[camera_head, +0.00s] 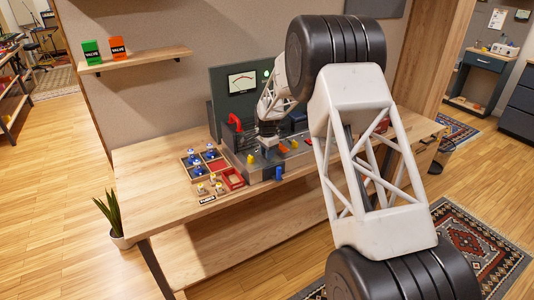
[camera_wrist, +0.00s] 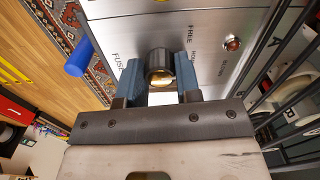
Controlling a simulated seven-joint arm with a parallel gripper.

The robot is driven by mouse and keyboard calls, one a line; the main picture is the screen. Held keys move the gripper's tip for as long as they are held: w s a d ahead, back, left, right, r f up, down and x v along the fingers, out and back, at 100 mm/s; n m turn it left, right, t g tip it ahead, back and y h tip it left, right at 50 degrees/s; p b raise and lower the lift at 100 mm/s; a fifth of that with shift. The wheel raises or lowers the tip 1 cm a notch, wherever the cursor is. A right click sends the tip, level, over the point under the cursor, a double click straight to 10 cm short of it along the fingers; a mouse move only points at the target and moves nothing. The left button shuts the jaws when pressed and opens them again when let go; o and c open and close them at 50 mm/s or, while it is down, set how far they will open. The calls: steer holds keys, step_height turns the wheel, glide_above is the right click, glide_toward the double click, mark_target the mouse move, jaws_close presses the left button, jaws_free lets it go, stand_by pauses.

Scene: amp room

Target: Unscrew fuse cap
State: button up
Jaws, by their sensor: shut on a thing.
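The fuse cap (camera_wrist: 160,62) shows in the wrist view as a dark ring-shaped cylinder with a brassy inside, in front of a brushed metal panel (camera_wrist: 208,45) lettered FUSE. My gripper (camera_wrist: 160,82) has its two blue-padded fingers on either side of the cap and is shut on it. In the head view my gripper (camera_head: 268,143) is down at the front of the grey amp chassis (camera_head: 298,160) on the workbench. The cap is hidden there by the gripper. I cannot tell whether the cap is still seated in the panel.
A blue knob (camera_wrist: 78,58) juts out beside the fingers, and a red lamp (camera_wrist: 233,43) sits on the panel. The bench's left end (camera_head: 140,160) is clear.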

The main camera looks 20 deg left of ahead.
steer(key=n, duration=0.4)
steer(key=shift+n, duration=0.4)
steer(key=n, duration=0.3)
steer(key=shift+n, duration=0.3)
steer(key=n, duration=0.4)
steer(key=shift+w, duration=0.1)
steer(key=n, duration=0.5)
steer(key=shift+r, duration=0.1)
steer(key=n, duration=0.4)
steer(key=shift+n, duration=0.3)
steer(key=n, duration=0.9)
steer(key=shift+n, duration=1.9)
